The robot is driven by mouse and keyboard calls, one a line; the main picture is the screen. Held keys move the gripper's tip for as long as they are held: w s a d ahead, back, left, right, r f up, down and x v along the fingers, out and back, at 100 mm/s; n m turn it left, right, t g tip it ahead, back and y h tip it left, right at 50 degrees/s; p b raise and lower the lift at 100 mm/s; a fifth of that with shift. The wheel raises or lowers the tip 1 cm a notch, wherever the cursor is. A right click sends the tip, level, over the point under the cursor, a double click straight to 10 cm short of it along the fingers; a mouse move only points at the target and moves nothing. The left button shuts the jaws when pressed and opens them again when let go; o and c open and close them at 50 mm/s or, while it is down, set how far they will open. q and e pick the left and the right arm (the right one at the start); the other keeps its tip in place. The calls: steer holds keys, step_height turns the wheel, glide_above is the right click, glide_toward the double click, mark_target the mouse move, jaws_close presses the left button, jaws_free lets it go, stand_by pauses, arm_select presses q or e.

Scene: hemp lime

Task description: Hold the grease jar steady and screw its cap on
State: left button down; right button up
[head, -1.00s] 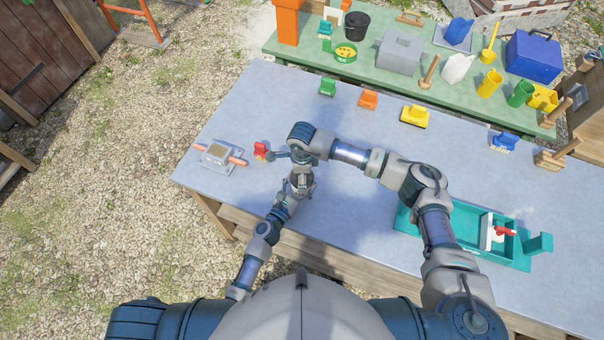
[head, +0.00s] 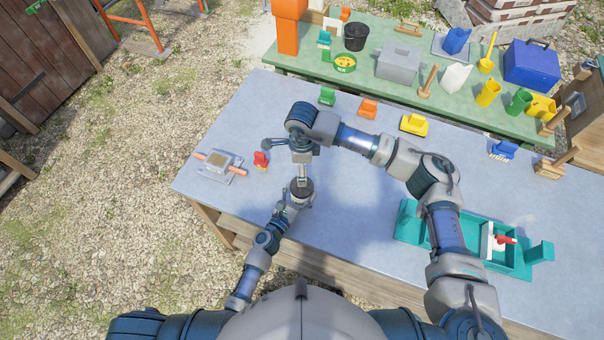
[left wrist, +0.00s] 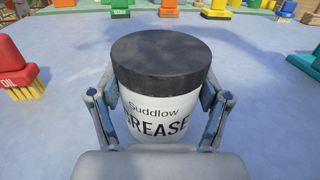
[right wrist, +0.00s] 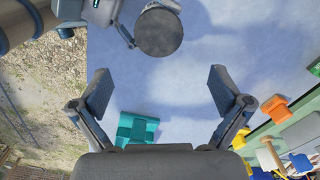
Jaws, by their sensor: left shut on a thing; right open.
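The grease jar (left wrist: 158,118) is white with black lettering and stands upright in the left wrist view. Its wide black cap (left wrist: 161,58) sits level on top; how tightly it is threaded cannot be told. My left gripper (left wrist: 160,100) is shut around the jar's body, one finger on each side. In the head view the cap (head: 300,188) shows as a dark disc near the bench's front edge. My right gripper (right wrist: 158,85) is open and empty; in its wrist view the cap (right wrist: 158,32) lies beyond the fingertips, apart from them.
On the blue-grey bench (head: 350,215), a teal tray (head: 408,222) with a red and white item stands at right. A grey device with an orange bar (head: 219,163) and a red block (head: 261,160) lie at left. The bench's middle is clear.

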steer(key=shift+r, duration=0.6)
arm_select(q)
jaws_free()
steer(key=shift+s+a, duration=0.1)
steer(key=v, duration=1.1)
steer(key=shift+s+a+f, duration=0.1)
steer(key=shift+s+a, duration=0.15)
steer(key=shift+a, duration=0.05)
steer(key=shift+s, duration=0.15)
arm_select(e)
steer(key=shift+s+f, duration=0.1)
